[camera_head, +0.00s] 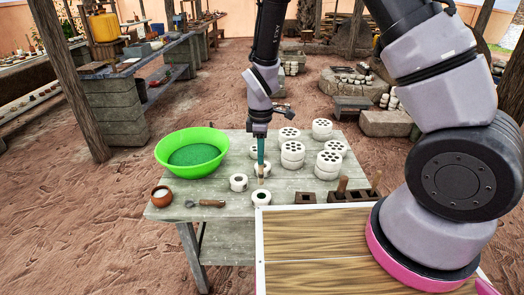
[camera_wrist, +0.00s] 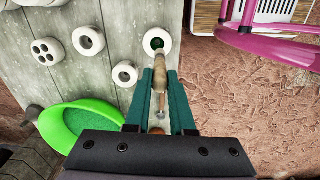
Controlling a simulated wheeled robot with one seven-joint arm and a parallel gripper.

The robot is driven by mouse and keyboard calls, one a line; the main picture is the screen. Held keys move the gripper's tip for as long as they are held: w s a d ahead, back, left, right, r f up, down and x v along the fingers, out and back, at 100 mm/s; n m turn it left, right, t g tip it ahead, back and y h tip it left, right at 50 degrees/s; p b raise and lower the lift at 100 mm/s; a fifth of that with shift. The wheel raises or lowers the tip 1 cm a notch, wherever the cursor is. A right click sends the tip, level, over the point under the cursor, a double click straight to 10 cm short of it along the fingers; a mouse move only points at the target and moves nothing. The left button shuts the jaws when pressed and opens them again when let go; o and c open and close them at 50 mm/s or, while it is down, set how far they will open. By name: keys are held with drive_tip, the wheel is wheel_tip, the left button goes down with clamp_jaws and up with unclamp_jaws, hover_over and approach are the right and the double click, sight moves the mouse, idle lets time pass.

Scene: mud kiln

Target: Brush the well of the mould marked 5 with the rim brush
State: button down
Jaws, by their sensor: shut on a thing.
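My gripper (camera_head: 261,164), with teal fingers, points down over the table and is shut on a wooden-handled tool, the rim brush (camera_head: 261,182). In the wrist view the wooden piece (camera_wrist: 158,68) shows between the fingertips (camera_wrist: 160,72) and reaches to the edge of a pale ring-shaped mould. That mould (camera_head: 261,198) stands near the table's front edge; its well (camera_wrist: 157,41) looks dark with some green in it. I cannot tell whether the brush touches it. Other single-well moulds stand by it, one to the left (camera_head: 238,183) and one behind (camera_head: 257,169). No number is readable.
A green bowl (camera_head: 192,152), a small terracotta pot (camera_head: 162,196) and a wooden-handled tool (camera_head: 212,203) are on the left of the table. Several pale blocks with holes (camera_head: 292,153) stand behind and right. Dark brown blocks (camera_head: 340,196) line the front right.

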sight(262, 168)
drive_tip(key=shift+f, duration=4.25)
drive_tip(key=shift+d, duration=0.2)
